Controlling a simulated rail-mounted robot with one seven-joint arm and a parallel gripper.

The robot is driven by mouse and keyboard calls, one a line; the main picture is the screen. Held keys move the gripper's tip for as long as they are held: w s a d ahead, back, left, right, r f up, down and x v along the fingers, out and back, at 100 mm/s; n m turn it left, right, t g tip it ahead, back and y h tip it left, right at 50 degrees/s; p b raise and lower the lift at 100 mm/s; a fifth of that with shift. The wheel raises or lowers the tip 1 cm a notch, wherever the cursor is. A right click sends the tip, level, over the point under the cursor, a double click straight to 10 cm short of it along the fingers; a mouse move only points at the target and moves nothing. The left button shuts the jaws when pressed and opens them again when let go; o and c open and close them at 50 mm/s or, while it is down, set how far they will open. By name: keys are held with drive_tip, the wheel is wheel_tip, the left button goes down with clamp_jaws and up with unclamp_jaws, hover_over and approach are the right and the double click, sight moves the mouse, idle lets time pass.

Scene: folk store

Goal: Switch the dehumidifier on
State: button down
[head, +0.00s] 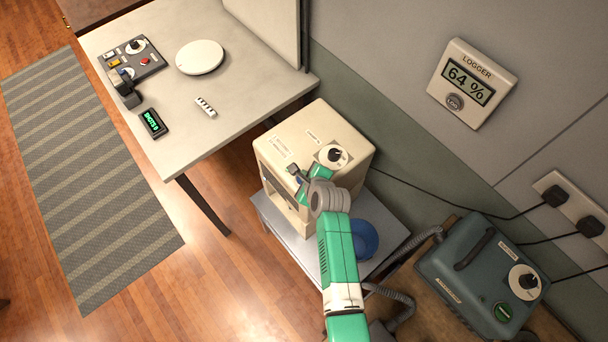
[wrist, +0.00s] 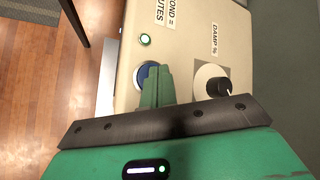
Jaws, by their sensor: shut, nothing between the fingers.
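The dehumidifier (head: 285,140) seems to be the cream box on a small grey stand. Its top has a black-and-white dial (head: 333,155), labelled "DAMP %" in the wrist view (wrist: 222,86). The wrist view also shows a blue round button (wrist: 142,74) in a pale ring and a small lamp glowing green (wrist: 145,40). My gripper (wrist: 157,68) is shut and empty, its green fingertips over the button and partly hiding it. I cannot tell whether they touch it. In the head view my gripper (head: 297,175) is at the box's front top edge.
A wall logger (head: 472,82) reads 64 %. A teal machine (head: 475,265) with a dial and hose stands at right, with cables to wall plugs (head: 554,195). A blue round container (head: 363,240) is beside my arm. A table (head: 190,105) at left holds a control panel (head: 132,60) and a white disc (head: 200,57).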

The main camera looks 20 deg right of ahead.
drive_tip(key=shift+r, duration=0.1)
wheel_tip(320, 180, up, 6)
drive_tip(key=p, duration=0.6)
drive_tip(key=shift+r, duration=0.1)
idle(0.3)
